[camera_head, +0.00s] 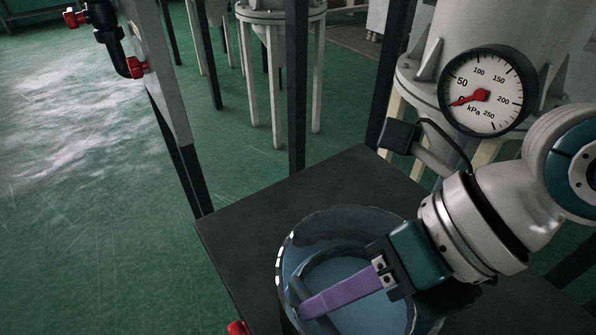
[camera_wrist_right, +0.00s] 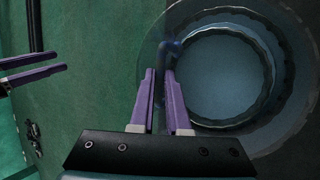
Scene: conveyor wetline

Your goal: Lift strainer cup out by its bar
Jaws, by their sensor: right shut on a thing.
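The clear, bluish strainer cup (camera_head: 340,262) sits inside a larger clear round housing (camera_head: 284,262) in the head view. In the right wrist view the cup (camera_wrist_right: 222,72) is a round opening with a wavy rim, beside the fingers. My right gripper (camera_head: 304,309) reaches in with its purple fingers, shut on the bluish bar (camera_wrist_right: 172,47) at the cup's left side. The fingers hide part of the bar. My left gripper (camera_wrist_right: 62,58) shows only in the right wrist view, at the left edge, with its two purple fingers apart and nothing between them.
The housing stands on a dark tabletop (camera_head: 262,208). A pressure gauge (camera_head: 481,91) on a pale vessel is behind my right arm. A dark post (camera_head: 297,90) rises behind the table. Red-handled valves (camera_head: 137,67) are at upper left. Green floor lies open on the left.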

